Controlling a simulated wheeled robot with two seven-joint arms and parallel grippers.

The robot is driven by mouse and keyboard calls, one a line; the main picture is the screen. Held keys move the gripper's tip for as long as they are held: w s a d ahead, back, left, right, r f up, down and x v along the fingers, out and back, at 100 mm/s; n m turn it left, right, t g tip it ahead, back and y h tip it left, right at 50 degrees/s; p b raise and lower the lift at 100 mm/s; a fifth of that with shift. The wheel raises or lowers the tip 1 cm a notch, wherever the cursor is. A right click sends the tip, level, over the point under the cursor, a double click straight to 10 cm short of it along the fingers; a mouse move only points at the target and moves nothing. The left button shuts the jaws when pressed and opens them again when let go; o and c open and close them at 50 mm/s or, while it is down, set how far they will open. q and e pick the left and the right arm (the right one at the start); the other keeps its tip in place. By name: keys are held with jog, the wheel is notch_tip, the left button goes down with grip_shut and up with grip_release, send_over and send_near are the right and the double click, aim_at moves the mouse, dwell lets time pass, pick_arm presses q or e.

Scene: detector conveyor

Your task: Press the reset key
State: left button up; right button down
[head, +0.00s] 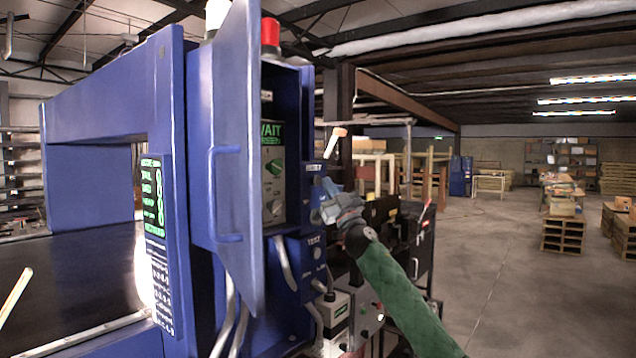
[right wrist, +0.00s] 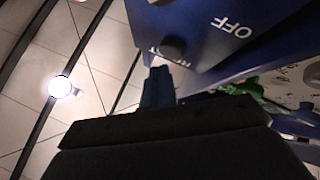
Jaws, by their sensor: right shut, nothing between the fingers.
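The blue detector housing (head: 170,120) fills the left of the head view, with a control box (head: 300,140) whose door (head: 230,170) stands open. In the right wrist view a dark round key (right wrist: 173,47) sits on a blue panel (right wrist: 215,55). The lettering beside it is partly hidden, so I cannot read it fully; "OFF" is printed to its right. My right gripper (head: 324,203) is shut and empty beside the box's right side. In the wrist view its blue fingertips (right wrist: 158,75) are close to the key; I cannot tell whether they touch. My left gripper is out of view.
Inside the box a panel (head: 272,195) carries a green-lit display and knobs. Grey cables (head: 283,262) hang below. Dark equipment (head: 412,240) stands behind my right arm. The floor (head: 500,280) to the right is open, with pallets (head: 563,236) farther back.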

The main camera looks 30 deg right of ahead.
jog(key=shift+s+d, duration=0.3)
jog(key=shift+s, duration=0.45)
jog(key=shift+s+d, duration=0.35)
jog(key=shift+s, duration=0.45)
jog(key=shift+s+d, duration=0.3)
jog(key=shift+s, duration=0.45)
